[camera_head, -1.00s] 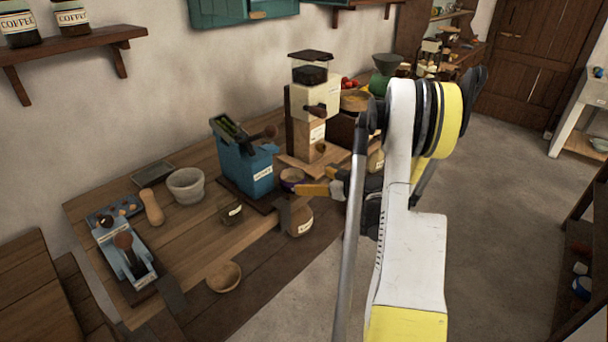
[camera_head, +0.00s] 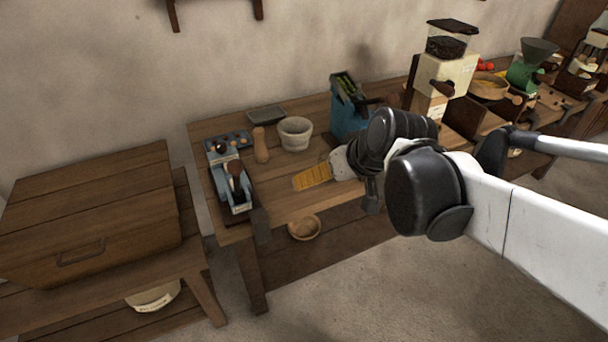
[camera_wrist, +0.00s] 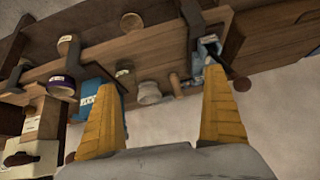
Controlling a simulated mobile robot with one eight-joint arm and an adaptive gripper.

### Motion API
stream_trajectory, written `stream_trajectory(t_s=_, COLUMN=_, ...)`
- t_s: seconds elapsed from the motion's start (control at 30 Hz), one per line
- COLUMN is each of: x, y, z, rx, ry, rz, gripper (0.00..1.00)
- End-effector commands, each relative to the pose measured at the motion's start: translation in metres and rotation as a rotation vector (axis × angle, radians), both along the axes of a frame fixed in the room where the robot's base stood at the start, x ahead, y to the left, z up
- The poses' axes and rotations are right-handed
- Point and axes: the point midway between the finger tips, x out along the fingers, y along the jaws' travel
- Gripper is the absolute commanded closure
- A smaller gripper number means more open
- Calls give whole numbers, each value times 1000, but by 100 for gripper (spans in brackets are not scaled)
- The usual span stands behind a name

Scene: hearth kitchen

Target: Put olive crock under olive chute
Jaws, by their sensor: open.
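A blue machine (camera_head: 348,105) with green contents in its hopper stands on the table; it looks like the olive chute. It also shows in the wrist view (camera_wrist: 104,103), with a pale label. A small dark round pot with a label (camera_wrist: 122,73) sits beside it and may be the olive crock; its label is unreadable. My arm hides that spot in the head view. My gripper (camera_wrist: 158,74) is open and empty. Its yellow finger (camera_head: 312,177) is over the table, left of the blue machine.
A grey mortar (camera_head: 295,133), a wooden pestle (camera_head: 261,146) and a small blue press (camera_head: 229,178) stand on the table. A wooden bowl (camera_head: 304,227) is on the lower shelf. A pale labelled crock (camera_head: 153,297) is under the left bench. The cream grinder (camera_head: 448,75) stands right.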

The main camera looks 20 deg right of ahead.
Motion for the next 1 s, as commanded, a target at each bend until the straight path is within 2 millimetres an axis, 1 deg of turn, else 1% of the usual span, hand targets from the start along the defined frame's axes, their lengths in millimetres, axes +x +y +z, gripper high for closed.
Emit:
stream_trajectory(t_s=0.03, x=-21, y=16, z=0, rx=-18, ry=14, rz=7, gripper=0)
stream_trajectory(t_s=0.1, x=-46, y=28, z=-1, rx=-39, ry=27, rz=-3, gripper=0)
stream_trajectory(t_s=0.2, x=-71, y=37, z=-3, rx=-65, ry=35, rz=-17, gripper=0)
stream_trajectory(t_s=0.3, x=-86, y=41, z=-6, rx=-81, ry=35, rz=-27, gripper=0)
stream_trajectory(t_s=0.43, x=-92, y=42, z=-6, rx=-89, ry=35, rz=-34, gripper=0)
stream_trajectory(t_s=1.0, x=-92, y=41, z=-7, rx=-88, ry=35, rz=-36, gripper=0)
